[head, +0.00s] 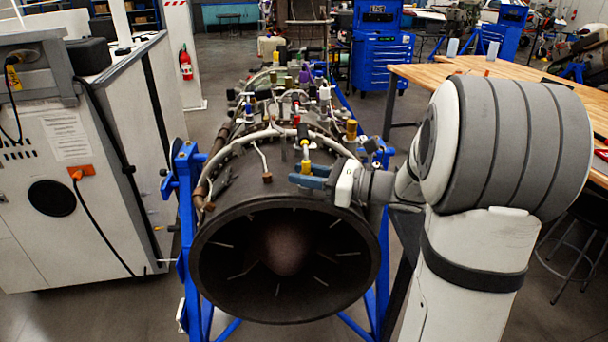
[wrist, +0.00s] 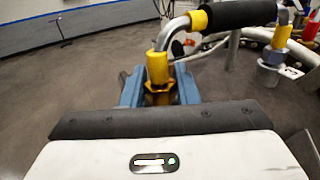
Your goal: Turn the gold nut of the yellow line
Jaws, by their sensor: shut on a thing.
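The yellow line shows in the wrist view as a bent silver tube (wrist: 173,33) with a yellow sleeve (wrist: 157,67) and a black wrap (wrist: 235,14). Its gold nut (wrist: 158,97) sits right below the yellow sleeve, partly hidden between the blue fingers. My gripper (wrist: 160,90) is shut on the gold nut, one finger on each side. In the head view my gripper (head: 307,177) reaches in from the right over the top of the engine, with the yellow sleeve (head: 305,166) standing up at its blue fingers. The nut is hard to make out there.
The dark turbine engine (head: 285,260) rests in a blue stand (head: 187,220). Other lines with coloured sleeves and fittings crowd its top behind my gripper, including a gold fitting (head: 351,130) at right. A white cabinet (head: 75,170) stands left, a wooden bench (head: 480,75) right.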

